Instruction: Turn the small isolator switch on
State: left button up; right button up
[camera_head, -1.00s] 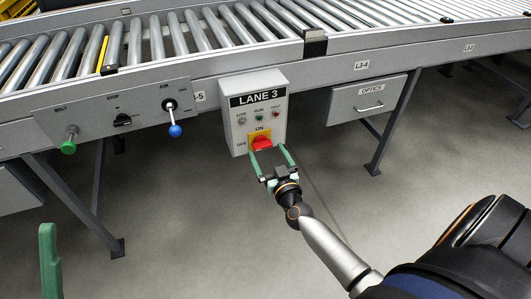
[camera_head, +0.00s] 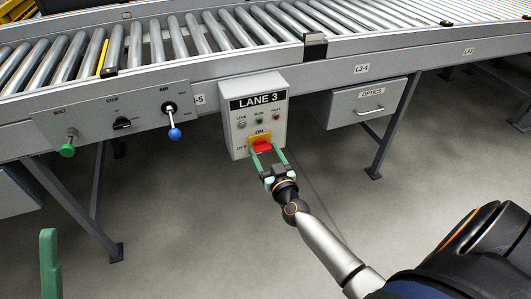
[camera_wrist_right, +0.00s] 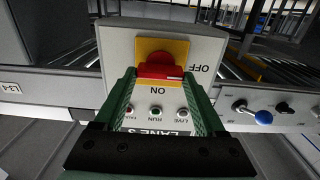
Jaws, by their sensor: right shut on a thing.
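The isolator switch is a red handle (camera_head: 262,146) on a yellow plate, low on the grey LANE 3 box (camera_head: 238,130). ON is marked above it and OFF at its left. In the right wrist view, which is upside down, the red handle (camera_wrist_right: 155,70) lies roughly crosswise, its white mark at the OFF-side end. My right gripper (camera_head: 265,151) has its green fingers shut on the handle's two ends; they also show in the wrist view (camera_wrist_right: 160,84). Of my left gripper, only one green finger (camera_head: 49,264) shows at lower left.
A panel left of the box carries a green knob (camera_head: 68,150), a black selector (camera_head: 122,123) and a blue-ended lever (camera_head: 174,133). The roller conveyor (camera_head: 230,35) runs above. An OPTICS drawer (camera_head: 345,108) hangs at right. The floor below is clear.

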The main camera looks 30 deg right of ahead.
jog(key=c, duration=0.5)
jog(key=shift+o, duration=0.2)
jog(key=m, duration=0.4)
jog(key=shift+d+p, duration=0.1)
jog(key=shift+p, duration=0.25)
jog(key=m, duration=0.3)
jog(key=shift+f+m, duration=0.1)
jog(key=shift+m, duration=0.2)
jog(key=m, duration=0.5)
jog(key=shift+d+f, duration=0.1)
jog(key=shift+f, duration=0.05)
jog(key=m+b, duration=0.1)
jog(key=m, duration=0.4)
jog(key=shift+m, duration=0.3)
